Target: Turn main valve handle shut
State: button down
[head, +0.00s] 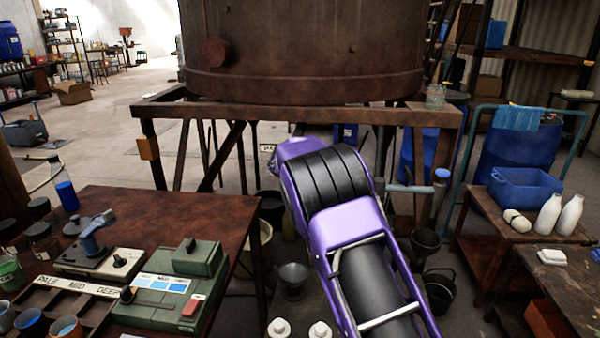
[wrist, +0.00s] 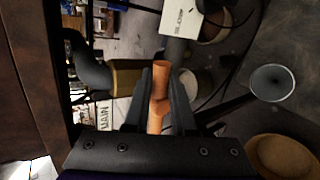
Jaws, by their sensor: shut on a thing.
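The main valve's handle (wrist: 158,118), an orange-copper bar, lies between the two dark fingers of my gripper (wrist: 162,84) in the wrist view. The fingers are shut on it, and its end sticks out past the fingertips. A brass valve body (wrist: 125,78) on a dark grey pipe elbow (wrist: 90,68) is just left of the fingers. A white label reading MAIN (wrist: 104,115) is below the brass body, turned sideways. In the head view my purple arm hides the gripper and the handle.
A big rusty vat (head: 310,50) stands on a timber frame (head: 300,113) above the arm. A table (head: 190,215) with a green instrument is at the left. A cart with a blue bin (head: 525,190) is at the right. Buckets stand on the floor, including a funnel-like one (wrist: 272,82).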

jog(key=shift+f+m+y, duration=0.2)
jog(key=shift+m+y, duration=0.1)
jog(key=shift+y, duration=0.1)
dwell(0.4)
jog(key=c, duration=0.8)
grip_release()
jog(key=shift+o, duration=0.2)
jog(key=v, duration=1.7)
jog(key=shift+d+r, duration=0.2)
jog(key=shift+r, duration=0.05)
jog(key=shift+s, duration=0.1)
